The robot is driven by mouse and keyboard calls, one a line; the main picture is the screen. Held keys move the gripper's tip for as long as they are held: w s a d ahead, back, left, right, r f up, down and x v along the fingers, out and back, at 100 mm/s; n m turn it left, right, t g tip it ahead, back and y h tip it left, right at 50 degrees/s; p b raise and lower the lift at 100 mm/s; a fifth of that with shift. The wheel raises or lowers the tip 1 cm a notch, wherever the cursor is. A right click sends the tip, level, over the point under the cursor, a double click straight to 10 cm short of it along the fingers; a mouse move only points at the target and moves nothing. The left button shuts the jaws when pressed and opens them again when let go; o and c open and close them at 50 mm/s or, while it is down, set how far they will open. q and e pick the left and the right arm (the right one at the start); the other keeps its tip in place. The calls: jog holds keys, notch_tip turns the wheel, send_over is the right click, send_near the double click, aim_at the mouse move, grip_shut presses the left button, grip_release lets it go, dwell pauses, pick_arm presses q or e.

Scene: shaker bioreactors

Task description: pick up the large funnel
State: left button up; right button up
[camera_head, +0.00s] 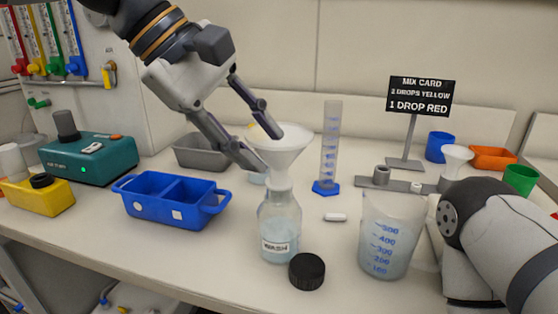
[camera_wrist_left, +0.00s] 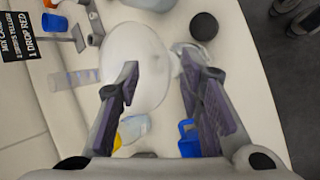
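The large white funnel (camera_head: 288,155) stands upright with its spout at the mouth of a clear glass bottle (camera_head: 280,225) holding pale liquid. It also shows from above in the left wrist view (camera_wrist_left: 150,55). My left gripper (camera_head: 268,150) is open at the funnel's left side. One fingertip reaches over the cone's opening, and the other is outside it, low on the left. In the left wrist view the fingers (camera_wrist_left: 165,75) are spread, with a gap between them. I cannot tell whether either finger touches the funnel. My right arm shows at lower right, but its gripper is out of view.
A black cap (camera_head: 307,270) lies by the bottle. A beaker (camera_head: 388,240) and a graduated cylinder (camera_head: 330,150) stand to the right, with a smaller white funnel (camera_head: 456,157) beyond. A blue tray (camera_head: 172,199) sits left, and a grey bin (camera_head: 201,155) behind.

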pick_arm(q)
jog(key=shift+w+d+f, duration=0.2)
jog(key=shift+d+f, duration=0.2)
jog(key=shift+f, duration=0.1)
grip_shut()
jog(key=shift+r, duration=0.15)
